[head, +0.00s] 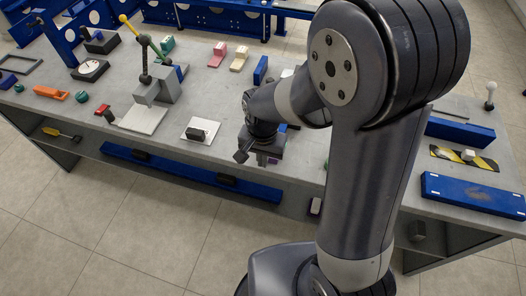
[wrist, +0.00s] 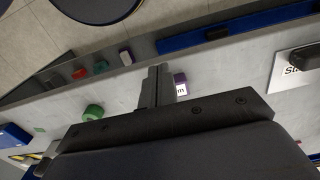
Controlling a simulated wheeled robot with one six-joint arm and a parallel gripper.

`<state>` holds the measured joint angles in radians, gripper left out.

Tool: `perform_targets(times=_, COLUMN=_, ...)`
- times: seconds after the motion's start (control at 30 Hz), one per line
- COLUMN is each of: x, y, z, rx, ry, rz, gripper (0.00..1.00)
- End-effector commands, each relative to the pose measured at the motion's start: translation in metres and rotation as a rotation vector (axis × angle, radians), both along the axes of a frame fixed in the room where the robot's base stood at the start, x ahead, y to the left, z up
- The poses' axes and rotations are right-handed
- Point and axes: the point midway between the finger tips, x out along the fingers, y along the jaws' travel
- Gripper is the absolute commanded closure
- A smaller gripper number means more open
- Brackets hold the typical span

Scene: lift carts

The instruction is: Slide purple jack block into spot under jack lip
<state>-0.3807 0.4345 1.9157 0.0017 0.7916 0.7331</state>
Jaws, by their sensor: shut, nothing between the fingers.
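The purple jack block (head: 262,160) is a small block near the table's front edge, partly hidden by my gripper in the head view. In the wrist view its purple side and white label (wrist: 180,84) show just right of my fingers; I cannot tell whether they touch. My gripper (wrist: 158,86) is shut and empty, low beside the block. In the head view my gripper (head: 243,155) shows small and dark. The grey jack (head: 160,88), with a dark lever, stands left of it at a white plate (head: 143,118). The spot under its lip cannot be made out.
A white pad (head: 190,138) with a black block (head: 198,134) lies between my gripper and the jack. A green round object (wrist: 93,112) is left of my fingers in the wrist view. A blue bar (head: 150,166) runs along the lower shelf.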

Motion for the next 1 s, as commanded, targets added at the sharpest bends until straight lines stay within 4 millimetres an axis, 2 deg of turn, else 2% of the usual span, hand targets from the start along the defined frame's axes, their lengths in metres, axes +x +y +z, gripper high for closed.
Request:
perform_targets(times=0.1, x=-0.001, y=0.0, z=-0.023, rx=-0.003, ry=0.005, rz=0.002, gripper=1.0)
perform_targets(times=0.4, x=-0.001, y=0.0, z=-0.07, rx=-0.003, ry=0.003, rz=0.004, gripper=1.0)
perform_targets(times=0.5, x=0.017, y=-0.006, z=-0.066, rx=0.0, ry=-0.001, rz=0.0, gripper=1.0)
perform_targets(times=0.63, x=0.03, y=-0.011, z=-0.067, rx=-0.001, ry=-0.001, rz=0.003, gripper=1.0)
perform_targets(times=1.0, x=0.038, y=-0.014, z=-0.068, rx=-0.001, ry=-0.001, rz=0.004, gripper=1.0)
